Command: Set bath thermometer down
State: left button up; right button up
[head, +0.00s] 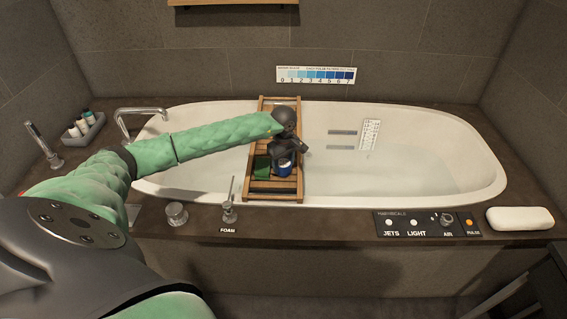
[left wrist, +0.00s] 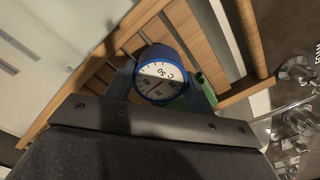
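The bath thermometer, a round white dial with a blue rim (left wrist: 160,75), shows in the left wrist view just beyond my gripper's dark housing. In the head view its blue-and-white body (head: 285,169) is at the wooden bath caddy (head: 287,196), directly below my left gripper (head: 286,160). My left arm reaches in from the left, and its dark hand hides the top of the thermometer. I cannot tell whether the thermometer rests on the slats. My right gripper is not in view.
A dark green item (head: 262,166) lies on the caddy left of the thermometer. The caddy spans the white tub (head: 440,190). A tap (head: 140,113) stands behind my forearm. A control panel (head: 427,223) and white soap-like bar (head: 519,218) are on the front ledge.

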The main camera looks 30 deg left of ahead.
aim_at(284, 162)
pick_arm(q)
jog(key=o, duration=0.3)
jog(key=shift+o, duration=0.7)
jog(key=shift+r, duration=0.35)
notch_tip(284, 162, up, 3)
jog(key=shift+w, duration=0.1)
jog(key=shift+r+b, duration=0.35)
jog(key=shift+r, duration=0.45)
notch_tip(284, 162, up, 7)
jog(key=shift+b, duration=0.35)
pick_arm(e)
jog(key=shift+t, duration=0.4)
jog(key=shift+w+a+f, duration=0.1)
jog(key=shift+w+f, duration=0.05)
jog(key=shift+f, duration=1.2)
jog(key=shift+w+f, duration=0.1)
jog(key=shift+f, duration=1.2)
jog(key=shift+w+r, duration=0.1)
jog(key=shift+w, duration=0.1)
